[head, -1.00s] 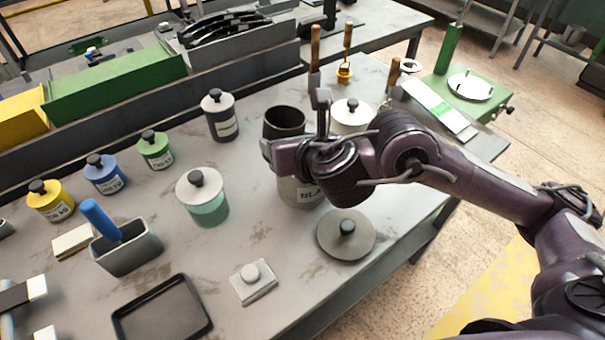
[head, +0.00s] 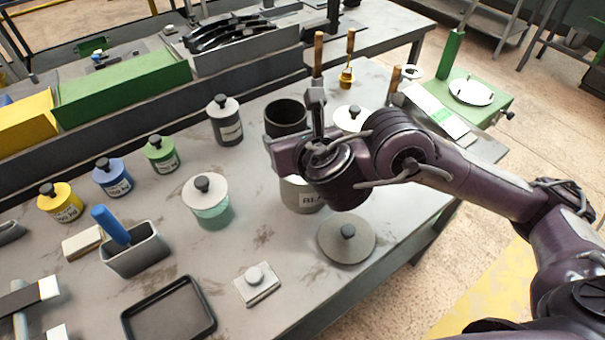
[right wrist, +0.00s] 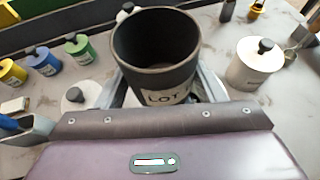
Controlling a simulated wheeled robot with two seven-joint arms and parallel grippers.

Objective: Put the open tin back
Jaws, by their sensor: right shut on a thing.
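A round grey lid with a black knob (head: 346,242) lies flat on the bench, in front of the tin. My left gripper is not in view.
A teal tin with a pale lid (head: 211,212) and a dark lidded tin (head: 227,130) stand left of the open tin. A white lidded tin (right wrist: 254,70) stands close on its right. A black tray (head: 170,312) lies at the front. Small coloured tins stand farther left.

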